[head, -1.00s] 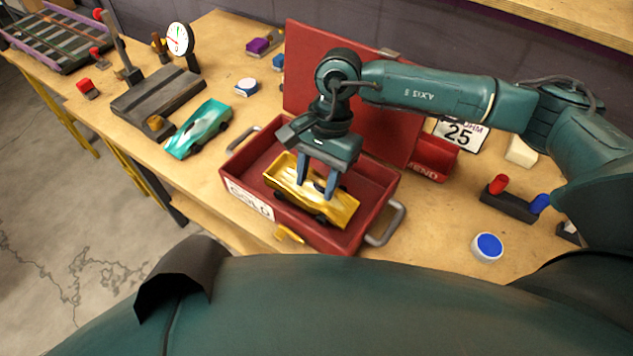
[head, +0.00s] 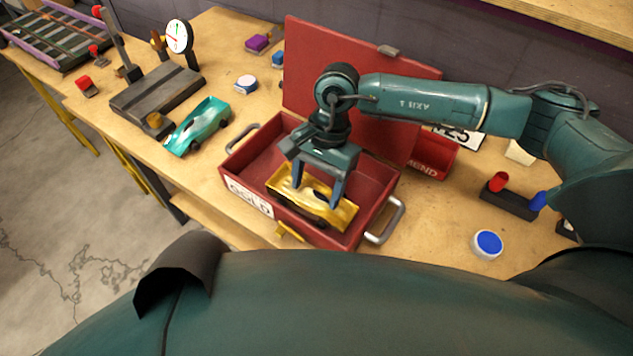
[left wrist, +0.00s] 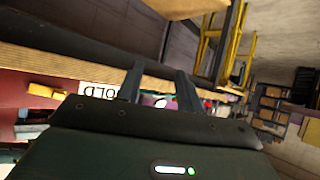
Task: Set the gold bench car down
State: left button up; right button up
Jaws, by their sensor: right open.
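The gold bench car (head: 322,214) lies inside the open red box (head: 232,184), which has a white label on its front. My right gripper (head: 317,188) is directly above the car, pointing down, with its fingers spread on either side of the car body. It is open, and part of the car is hidden behind the fingers. My left gripper shows only in the left wrist view (left wrist: 160,88), with its fingers apart and nothing between them. The box's label (left wrist: 98,88) also shows there.
The red lid (head: 300,70) stands open behind the box. A teal car (head: 198,127) and a dark stand with a dial (head: 179,37) are to the left. A blue-topped round tub (head: 487,245) and a block with red and blue knobs (head: 508,200) are to the right.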

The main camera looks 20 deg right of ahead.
jog(key=shift+r, duration=0.1)
jog(key=shift+r+p, duration=0.25)
jog(key=shift+p, duration=0.15)
jog(key=b+v, duration=0.2)
jog(key=v, duration=0.9)
jog(key=shift+w+d+r, duration=0.15)
jog(key=shift+d+r, duration=0.05)
jog(key=shift+r, duration=0.05)
jog(key=shift+f, duration=0.1)
